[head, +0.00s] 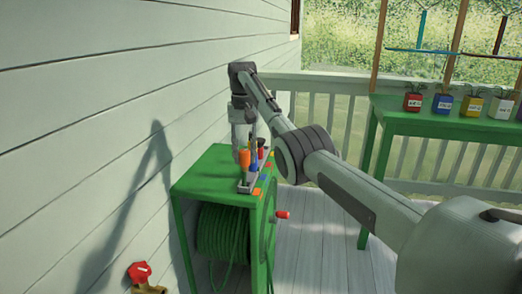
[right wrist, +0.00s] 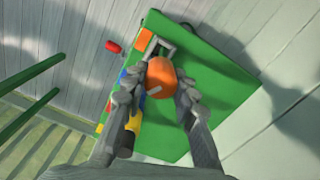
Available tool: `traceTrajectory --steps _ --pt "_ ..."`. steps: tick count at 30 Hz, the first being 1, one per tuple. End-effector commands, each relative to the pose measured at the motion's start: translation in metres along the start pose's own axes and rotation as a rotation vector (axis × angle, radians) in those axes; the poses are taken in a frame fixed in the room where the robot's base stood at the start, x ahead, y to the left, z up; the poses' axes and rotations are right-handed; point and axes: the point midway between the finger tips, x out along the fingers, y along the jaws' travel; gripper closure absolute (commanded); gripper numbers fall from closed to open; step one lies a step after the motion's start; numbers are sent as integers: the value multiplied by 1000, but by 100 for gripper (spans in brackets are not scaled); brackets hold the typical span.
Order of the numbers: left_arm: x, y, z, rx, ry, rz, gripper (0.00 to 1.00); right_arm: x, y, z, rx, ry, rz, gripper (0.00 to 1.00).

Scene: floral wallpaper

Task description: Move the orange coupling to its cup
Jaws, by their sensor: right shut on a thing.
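The orange coupling (head: 244,159) is over the top of the green hose-reel stand. My right gripper (head: 247,152) points down at it from above. In the right wrist view the coupling (right wrist: 161,77) sits between the two fingertips (right wrist: 160,94), and the gripper is shut on it. I cannot tell whether it touches the stand or is just lifted. Several small cups or pots, red (head: 412,102), blue (head: 442,104), yellow (head: 471,106) and white (head: 502,108), stand on the green table at right. No orange cup shows. My left gripper is not in view.
The hose-reel stand (head: 213,172) is against the siding wall, with a grey rack (head: 246,185) and other coloured couplings close beside the gripper. A red crank handle (head: 283,215) sticks out on its right. A red valve (head: 139,271) is on the wall. A railing (head: 320,90) runs behind.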

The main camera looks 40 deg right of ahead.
Motion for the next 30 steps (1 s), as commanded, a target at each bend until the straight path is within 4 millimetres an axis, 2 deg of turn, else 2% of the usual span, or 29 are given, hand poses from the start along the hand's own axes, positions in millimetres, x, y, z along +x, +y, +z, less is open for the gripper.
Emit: traceTrajectory --steps 6,12,30 --pt "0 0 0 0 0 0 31 21 0 0 -20 -10 -3 100" --pt "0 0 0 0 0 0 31 32 0 -1 -33 -12 -5 100" --pt "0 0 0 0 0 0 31 36 0 -1 -37 -13 -5 100"
